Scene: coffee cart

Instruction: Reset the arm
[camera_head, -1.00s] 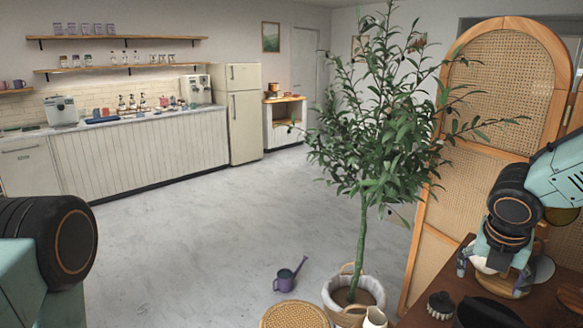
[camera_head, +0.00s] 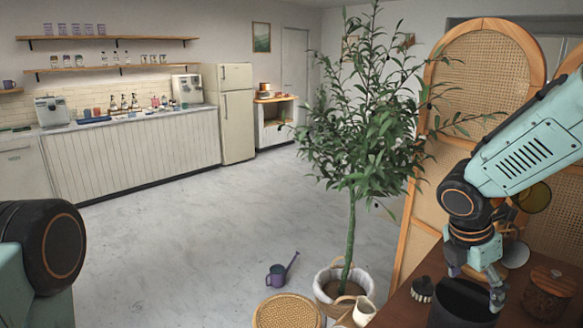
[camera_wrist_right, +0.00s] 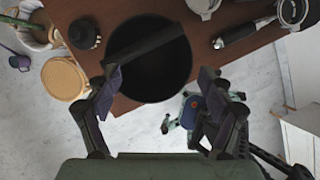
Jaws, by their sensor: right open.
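My right gripper (camera_head: 475,284) points down at the brown table on the right of the head view. Its two fingers are spread apart and hold nothing. They are over the far side of a round black bin (camera_head: 458,310). In the right wrist view the gripper (camera_wrist_right: 158,85) is open, with the black bin (camera_wrist_right: 150,85) and its dark crossbar between and beyond the fingers. I cannot tell whether the fingers touch the bin. My left gripper is out of view; only part of my left arm shows.
In the wrist view a portafilter (camera_wrist_right: 243,33) lies on the table. A potted tree (camera_head: 350,230) and watering can (camera_head: 281,271) stand beside the table. The floor toward the counter is clear.

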